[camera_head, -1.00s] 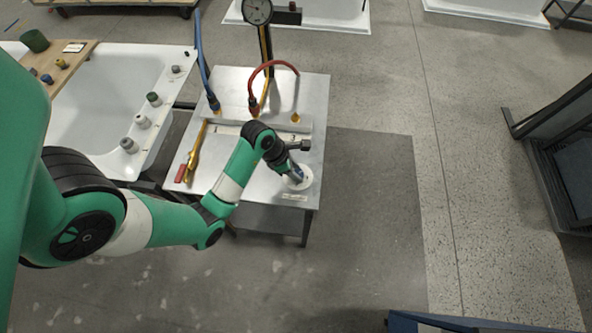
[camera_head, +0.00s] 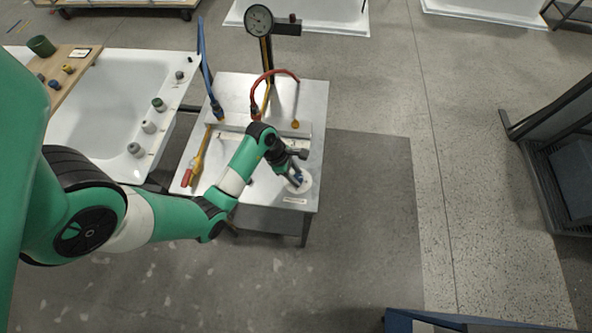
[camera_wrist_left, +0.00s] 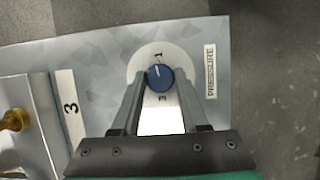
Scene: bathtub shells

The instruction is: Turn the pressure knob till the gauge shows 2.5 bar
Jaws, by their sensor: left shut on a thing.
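The blue pressure knob (camera_wrist_left: 160,78) sits on a round white dial plate (camera_wrist_left: 136,64) marked 1 and 3, beside a PRESSURE label (camera_wrist_left: 210,72). Its white pointer line is toward the top, near the 1 side. My left gripper (camera_head: 297,179) is shut on the knob, with one finger on each side in the left wrist view (camera_wrist_left: 160,84). The round gauge (camera_head: 258,20) stands on a post at the back of the metal bench (camera_head: 285,115). Its needle is too small to read. My right gripper is not in view.
A red hose (camera_head: 275,72) and a blue hose (camera_head: 203,60) rise from the bench.

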